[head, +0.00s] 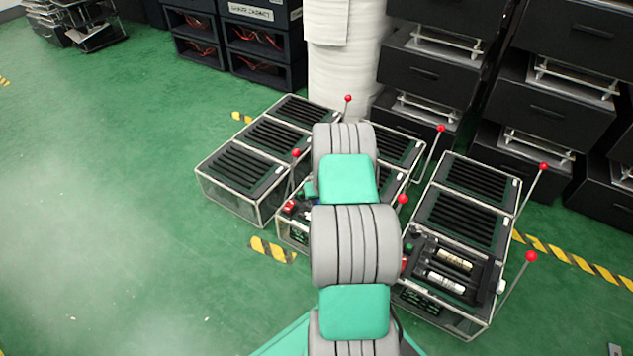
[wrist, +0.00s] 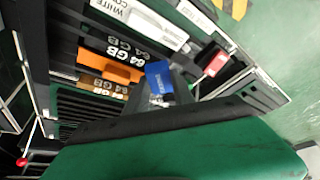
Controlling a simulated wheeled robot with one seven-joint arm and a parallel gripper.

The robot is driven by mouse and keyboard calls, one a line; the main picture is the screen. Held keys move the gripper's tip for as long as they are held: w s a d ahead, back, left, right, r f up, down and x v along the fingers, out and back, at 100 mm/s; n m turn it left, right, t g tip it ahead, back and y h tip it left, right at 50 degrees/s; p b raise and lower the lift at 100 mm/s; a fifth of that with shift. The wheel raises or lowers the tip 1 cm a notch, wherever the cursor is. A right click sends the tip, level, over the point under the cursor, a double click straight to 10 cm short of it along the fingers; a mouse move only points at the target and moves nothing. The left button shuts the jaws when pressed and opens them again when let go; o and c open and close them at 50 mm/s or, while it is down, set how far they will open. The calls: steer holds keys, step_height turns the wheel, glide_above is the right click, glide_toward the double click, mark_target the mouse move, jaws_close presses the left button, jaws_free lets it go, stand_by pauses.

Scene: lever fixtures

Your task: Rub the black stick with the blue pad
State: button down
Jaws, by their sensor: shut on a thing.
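In the wrist view, a black stick (wrist: 125,47) marked "64 GB" lies in a dark tray, beside an orange stick (wrist: 108,66) with the same marking. The blue pad (wrist: 158,76) is at the tip of my gripper (wrist: 162,95), which appears shut on it. The pad is close to the right end of the black stick; I cannot tell whether they touch. In the head view my own arm hides the gripper and the stick.
A white box (wrist: 142,22) and a red-topped piece (wrist: 216,64) lie near the stick. In the head view, cases with red-knobbed levers (head: 403,199) stand close around my arm. Black drawer units (head: 430,70) stand behind. Green floor is open at left.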

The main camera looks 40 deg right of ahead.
step_height(320, 180, up, 3)
steer(key=shift+s+f+p, duration=0.1)
steer(key=shift+s+p, duration=0.05)
steer(key=shift+p, duration=0.35)
steer(key=shift+r+p, duration=1.65)
steer(key=shift+r, duration=0.85)
